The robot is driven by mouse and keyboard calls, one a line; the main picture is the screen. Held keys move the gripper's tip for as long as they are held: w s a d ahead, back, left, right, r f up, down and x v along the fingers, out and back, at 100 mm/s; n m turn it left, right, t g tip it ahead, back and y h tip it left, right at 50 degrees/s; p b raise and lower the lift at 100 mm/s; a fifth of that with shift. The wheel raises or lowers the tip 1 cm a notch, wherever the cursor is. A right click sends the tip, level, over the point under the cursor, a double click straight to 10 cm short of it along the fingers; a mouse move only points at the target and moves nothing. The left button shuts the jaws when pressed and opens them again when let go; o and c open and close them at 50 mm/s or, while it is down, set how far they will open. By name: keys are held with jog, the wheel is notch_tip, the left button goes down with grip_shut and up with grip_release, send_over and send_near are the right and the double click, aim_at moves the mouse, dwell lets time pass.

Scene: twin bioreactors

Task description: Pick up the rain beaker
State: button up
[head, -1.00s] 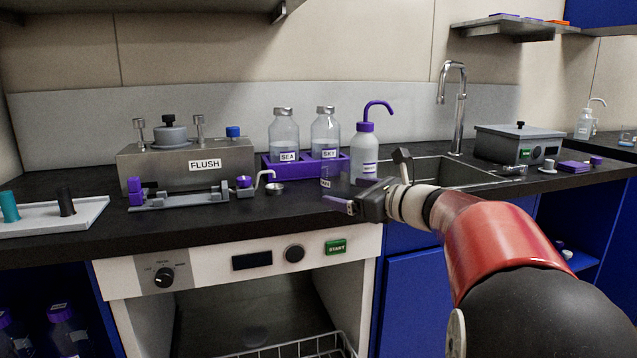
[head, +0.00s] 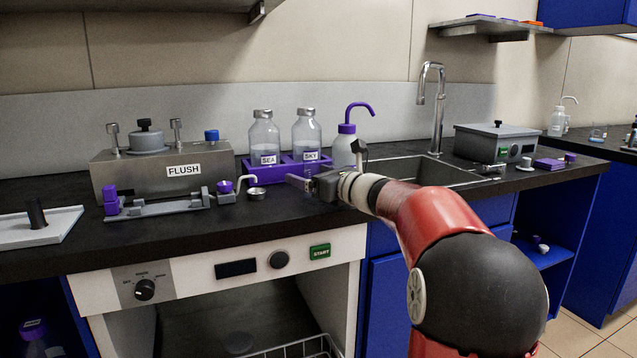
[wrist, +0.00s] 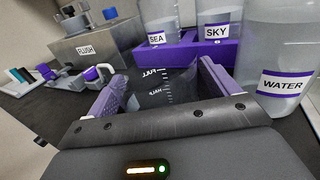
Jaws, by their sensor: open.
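A clear beaker (wrist: 160,90) with FULL and HALF marks stands on the dark counter, between the two purple fingers of my gripper (wrist: 163,88) in the wrist view. The fingers are open, one on each side of it, and contact cannot be told. No RAIN label shows on its visible side.
SEA (head: 264,136) and SKY (head: 306,134) bottles stand in a purple rack (head: 255,172) just behind. A WATER wash bottle (wrist: 280,65) stands close on the right. The FLUSH unit (head: 165,172) is left, the sink (head: 430,172) right.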

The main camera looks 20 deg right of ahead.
jog(key=c, duration=1.2)
jog(key=shift+r, duration=0.1)
